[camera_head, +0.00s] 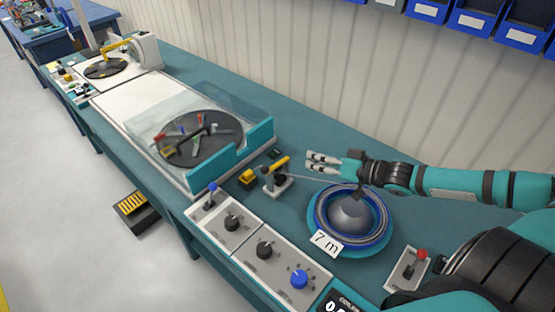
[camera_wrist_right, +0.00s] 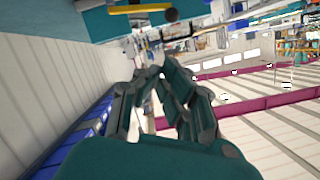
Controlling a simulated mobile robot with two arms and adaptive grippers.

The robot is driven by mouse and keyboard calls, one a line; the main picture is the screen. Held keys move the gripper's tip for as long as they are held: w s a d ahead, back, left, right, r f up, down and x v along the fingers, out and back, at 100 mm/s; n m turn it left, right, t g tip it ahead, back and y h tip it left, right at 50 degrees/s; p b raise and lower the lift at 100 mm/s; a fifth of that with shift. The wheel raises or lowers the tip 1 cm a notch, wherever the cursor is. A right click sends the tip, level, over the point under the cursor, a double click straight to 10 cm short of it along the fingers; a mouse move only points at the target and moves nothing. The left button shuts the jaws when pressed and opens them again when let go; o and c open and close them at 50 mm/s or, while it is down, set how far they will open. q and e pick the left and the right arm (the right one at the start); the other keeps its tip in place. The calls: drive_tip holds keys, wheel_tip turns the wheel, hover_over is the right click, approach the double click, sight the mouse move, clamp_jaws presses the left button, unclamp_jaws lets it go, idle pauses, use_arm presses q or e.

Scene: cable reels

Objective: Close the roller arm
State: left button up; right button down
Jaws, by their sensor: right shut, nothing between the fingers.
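The roller arm (camera_head: 276,165) is a short yellow bar on a small grey and black block on the teal bench, between the covered turntable and the cable reel. My right gripper (camera_head: 311,162) comes in from the right, with its fingertips just to the right of the yellow bar and a visible gap between them. Its fingers are shut and empty. They also show in the right wrist view (camera_wrist_right: 162,78), where a yellow bar on a teal surface appears at the top edge; I cannot tell whether it is the roller arm. My left gripper is not in view.
A blue cable reel (camera_head: 380,230) labelled 7 m lies below my right wrist. A control panel (camera_head: 244,233) with knobs and a blue lever runs along the front edge. A clear cover (camera_head: 165,117) stands over the turntable.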

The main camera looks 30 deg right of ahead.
drive_tip(key=s+a+f+p+x, duration=0.1)
drive_tip(key=f+x, duration=0.1)
drive_tip(key=x, duration=1)
drive_tip(key=shift+s, duration=0.15)
drive_tip(key=shift+f, duration=0.1)
drive_tip(key=shift+s+a+f, duration=0.2)
drive_tip(key=shift+a+f, duration=0.35)
drive_tip(key=shift+f, duration=0.2)
